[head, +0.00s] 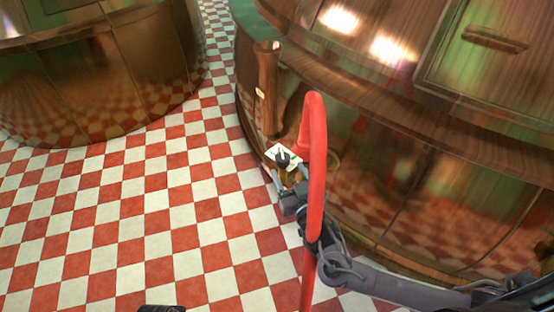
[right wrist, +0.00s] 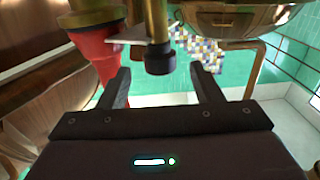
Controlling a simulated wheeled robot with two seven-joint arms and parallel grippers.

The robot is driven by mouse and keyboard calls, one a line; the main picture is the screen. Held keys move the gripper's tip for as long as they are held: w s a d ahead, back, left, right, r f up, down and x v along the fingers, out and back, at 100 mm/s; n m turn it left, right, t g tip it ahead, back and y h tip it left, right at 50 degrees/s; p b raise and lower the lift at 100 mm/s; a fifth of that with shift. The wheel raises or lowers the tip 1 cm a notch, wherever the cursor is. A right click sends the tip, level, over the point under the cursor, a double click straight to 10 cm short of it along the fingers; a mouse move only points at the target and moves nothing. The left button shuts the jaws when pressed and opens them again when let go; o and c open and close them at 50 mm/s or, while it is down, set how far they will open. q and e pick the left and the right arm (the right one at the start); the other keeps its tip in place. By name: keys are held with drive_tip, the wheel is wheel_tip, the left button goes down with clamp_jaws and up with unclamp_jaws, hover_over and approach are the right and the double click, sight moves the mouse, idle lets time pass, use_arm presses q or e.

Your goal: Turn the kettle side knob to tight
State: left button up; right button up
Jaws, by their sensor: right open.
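The large copper kettle (head: 400,190) fills the right of the head view. On its side a small black knob (head: 283,159) sits on a white plate (head: 272,152), beside a red pipe. In the right wrist view the black knob (right wrist: 159,60) hangs on a brass stem, roughly between the finger directions and just past the tips. My right gripper (head: 286,175) is close to the knob and partly hidden by the red pipe. The right wrist view shows its two fingers (right wrist: 160,80) apart, with nothing held. I cannot tell whether they touch the knob.
The red pipe (head: 315,150) arches right beside my right gripper, in front of the kettle. A brown upright pipe (head: 267,85) stands behind the knob. A second copper kettle (head: 95,75) is at the upper left. The red-and-white checked floor (head: 130,220) between is clear.

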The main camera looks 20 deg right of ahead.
sight(280, 154)
drive_tip(key=shift+w+r, duration=0.1)
drive_tip(key=shift+w, duration=0.3)
use_arm(q)
wheel_tip(280, 154, up, 4)
drive_tip(key=shift+s+d+f+b, duration=0.15)
drive_tip(key=shift+f+b, duration=0.1)
drive_tip(key=shift+b, duration=0.25)
use_arm(e)
drive_tip(key=w, duration=0.7)
drive_tip(key=shift+a, duration=0.25)
drive_tip(key=shift+c, duration=0.5)
